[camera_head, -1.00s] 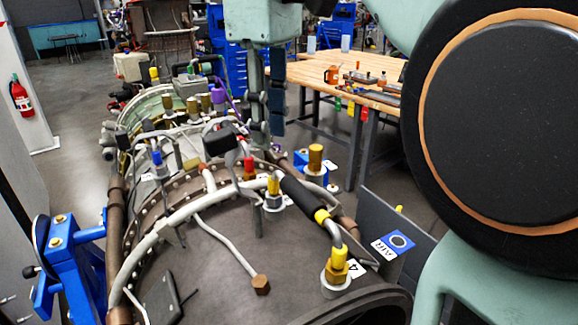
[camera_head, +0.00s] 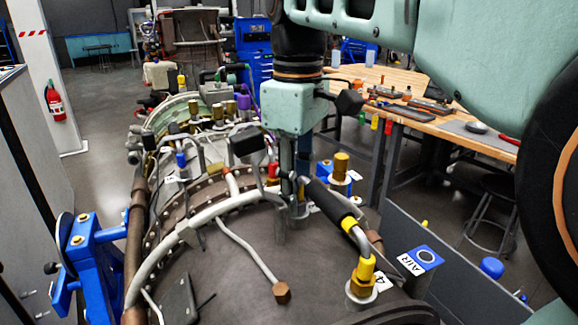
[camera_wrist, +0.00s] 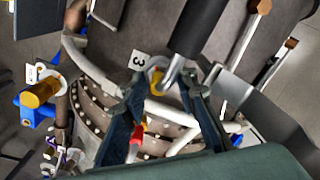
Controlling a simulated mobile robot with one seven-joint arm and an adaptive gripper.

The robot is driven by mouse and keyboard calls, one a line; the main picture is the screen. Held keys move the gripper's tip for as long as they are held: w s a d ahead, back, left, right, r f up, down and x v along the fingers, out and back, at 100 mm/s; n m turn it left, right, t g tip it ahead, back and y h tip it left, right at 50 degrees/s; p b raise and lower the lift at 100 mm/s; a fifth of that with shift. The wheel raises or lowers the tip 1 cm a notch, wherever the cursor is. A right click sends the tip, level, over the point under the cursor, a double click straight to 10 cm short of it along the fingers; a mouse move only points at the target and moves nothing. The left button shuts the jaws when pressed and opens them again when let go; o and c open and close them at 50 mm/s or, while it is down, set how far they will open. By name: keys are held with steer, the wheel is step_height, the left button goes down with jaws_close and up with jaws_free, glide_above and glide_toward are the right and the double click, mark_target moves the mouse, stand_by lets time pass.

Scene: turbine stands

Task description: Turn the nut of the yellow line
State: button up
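The yellow line is a bent metal pipe with a black sleeve (camera_head: 328,204) and yellow bands, on the dark turbine casing. Its near end has a brass nut (camera_head: 361,285) under a yellow collar, beside label 4. Its far end meets a fitting partly hidden behind my gripper (camera_head: 294,190), which points straight down there. In the wrist view my gripper (camera_wrist: 163,88) has its two fingers apart, one on each side of that fitting (camera_wrist: 157,72), near label 3. A small gap seems to show beside the fitting; firm contact cannot be made out.
A grey curved pipe (camera_head: 205,218) and a loose-ended pipe with a brown hex end (camera_head: 282,292) lie close by. A brass fitting (camera_head: 341,165) and a blue AIR label (camera_head: 422,258) are to the right. A wooden workbench (camera_head: 400,82) stands behind.

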jaws_close()
steer(key=shift+m, duration=0.4)
steer(key=shift+m+p, duration=0.7)
steer(key=shift+m, duration=0.2)
steer(key=shift+w+m+p, duration=0.1)
steer(key=shift+m+p, duration=0.45)
steer(key=shift+m, duration=0.95)
jaws_free()
